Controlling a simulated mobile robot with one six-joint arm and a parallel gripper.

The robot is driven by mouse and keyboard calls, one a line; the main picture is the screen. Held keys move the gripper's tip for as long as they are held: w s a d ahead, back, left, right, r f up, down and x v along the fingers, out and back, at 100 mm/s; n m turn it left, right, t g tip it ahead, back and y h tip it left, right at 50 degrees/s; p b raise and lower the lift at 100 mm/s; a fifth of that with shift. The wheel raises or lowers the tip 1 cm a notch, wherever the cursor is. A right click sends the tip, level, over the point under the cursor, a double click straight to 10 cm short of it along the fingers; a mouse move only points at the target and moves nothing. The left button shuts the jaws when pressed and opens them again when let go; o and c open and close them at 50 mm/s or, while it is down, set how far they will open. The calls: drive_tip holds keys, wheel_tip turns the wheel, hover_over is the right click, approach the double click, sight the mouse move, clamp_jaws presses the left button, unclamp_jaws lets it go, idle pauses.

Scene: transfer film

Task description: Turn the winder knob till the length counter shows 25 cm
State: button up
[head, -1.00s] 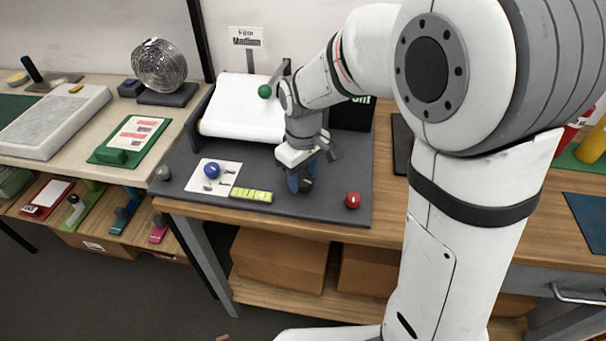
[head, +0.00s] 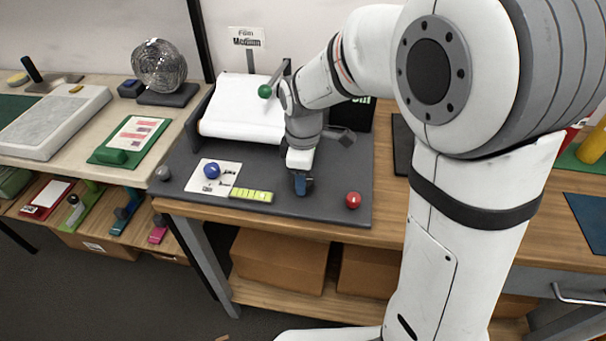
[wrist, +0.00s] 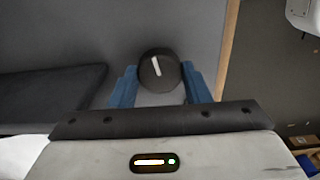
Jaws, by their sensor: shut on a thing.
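The black winder knob (wrist: 158,70) with a white pointer line shows in the wrist view. The blue fingers of my gripper (wrist: 160,84) are on its two sides, shut on it. The pointer line is tilted slightly from upright in that picture. In the head view my gripper (head: 301,184) is low over the grey base of the film machine (head: 330,200) and hides the knob. A dark display (head: 362,112) stands behind my wrist, with a bit of green lettering at its top edge. Most of it is hidden, and I cannot read a length.
A white film roll (head: 245,112) lies behind my gripper. A green ball (head: 265,91), a blue ball (head: 211,170) on a white plate, a yellow-green strip (head: 251,195) and a red ball (head: 353,200) are around it.

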idle(0.4)
drive_tip(key=o, duration=1)
wheel_tip(320, 180, up, 8)
drive_tip(key=shift+f, duration=0.1)
drive_tip(key=s+d+m+t, duration=0.2)
drive_tip(key=s+d+m, duration=1.1)
drive_tip(key=s+m, duration=0.1)
drive_tip(key=shift+s+d+f+m+t, duration=0.3)
drive_tip(key=shift+s+f+m, duration=0.1)
drive_tip(key=shift+m, duration=0.4)
